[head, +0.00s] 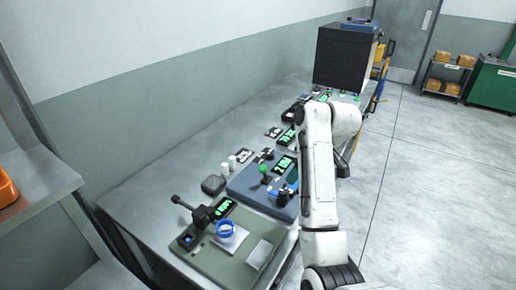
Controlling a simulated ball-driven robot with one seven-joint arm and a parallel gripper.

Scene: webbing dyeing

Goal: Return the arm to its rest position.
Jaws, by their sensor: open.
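My white arm (319,180) rises from the bottom right of the head view and bends near the top. A second white link (346,122) shows beside the bend, with a dark part (343,166) below it. The fingers of my gripper cannot be made out and are hidden behind the arm. The arm stands in front of the right edge of the long grey workbench (141,197) and covers part of it.
The bench holds a green-grey mat (205,262) with a blue ring (225,229), a blue-grey mat (250,192) and several small devices. A large black box (342,60) stands at the far end. An orange object (6,187) is at left.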

